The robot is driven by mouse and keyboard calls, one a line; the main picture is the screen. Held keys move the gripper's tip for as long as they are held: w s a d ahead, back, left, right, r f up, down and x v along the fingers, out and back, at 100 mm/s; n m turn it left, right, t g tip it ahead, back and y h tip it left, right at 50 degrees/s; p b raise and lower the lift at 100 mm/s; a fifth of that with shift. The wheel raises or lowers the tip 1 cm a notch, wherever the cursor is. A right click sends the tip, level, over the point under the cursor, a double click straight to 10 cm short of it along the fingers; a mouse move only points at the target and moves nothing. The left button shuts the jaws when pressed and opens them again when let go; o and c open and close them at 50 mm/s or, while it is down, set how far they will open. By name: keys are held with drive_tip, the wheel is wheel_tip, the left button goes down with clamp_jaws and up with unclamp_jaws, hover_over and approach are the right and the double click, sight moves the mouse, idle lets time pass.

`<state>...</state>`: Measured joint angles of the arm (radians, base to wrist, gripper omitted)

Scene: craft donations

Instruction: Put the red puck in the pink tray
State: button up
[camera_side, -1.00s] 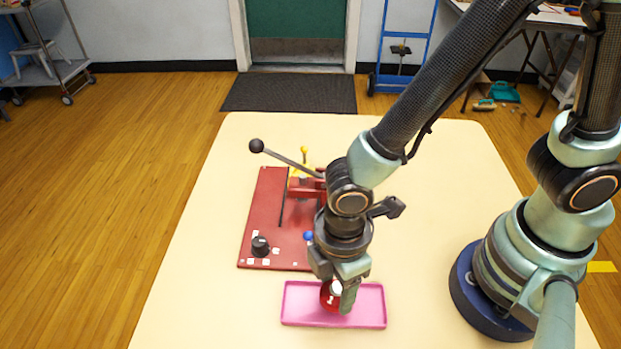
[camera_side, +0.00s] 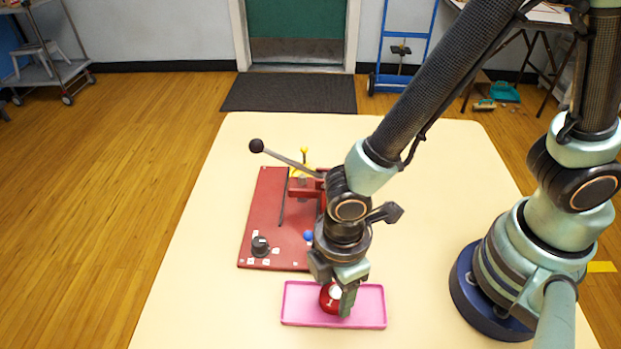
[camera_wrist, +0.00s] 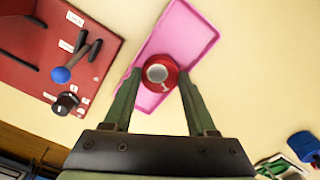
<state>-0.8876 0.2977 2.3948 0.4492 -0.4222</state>
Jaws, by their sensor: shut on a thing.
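The red puck (camera_side: 327,298) has a pale round top and a white mark on its side. It is between the fingers of my gripper (camera_side: 341,297), which is shut on it. The pink tray (camera_side: 368,308) is a shallow rectangle on the table, and the puck shows against its left-centre part. In the wrist view the puck (camera_wrist: 160,74) sits between the two fingertips of my gripper (camera_wrist: 158,82), with the tray (camera_wrist: 186,32) under and behind it. I cannot tell whether the puck touches the tray floor.
A red board (camera_side: 262,212) with a black knob (camera_side: 260,246), a blue ball (camera_side: 309,236) and a long black-ended lever (camera_side: 257,146) stands just behind the tray. The cream table (camera_side: 195,300) is clear left of the tray.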

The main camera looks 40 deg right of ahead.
drive_tip(key=shift+f, duration=0.4)
drive_tip(key=o, duration=1.2)
drive_tip(key=shift+o, duration=0.2)
drive_tip(key=shift+r, duration=0.15)
drive_tip(key=shift+r, duration=3.65)
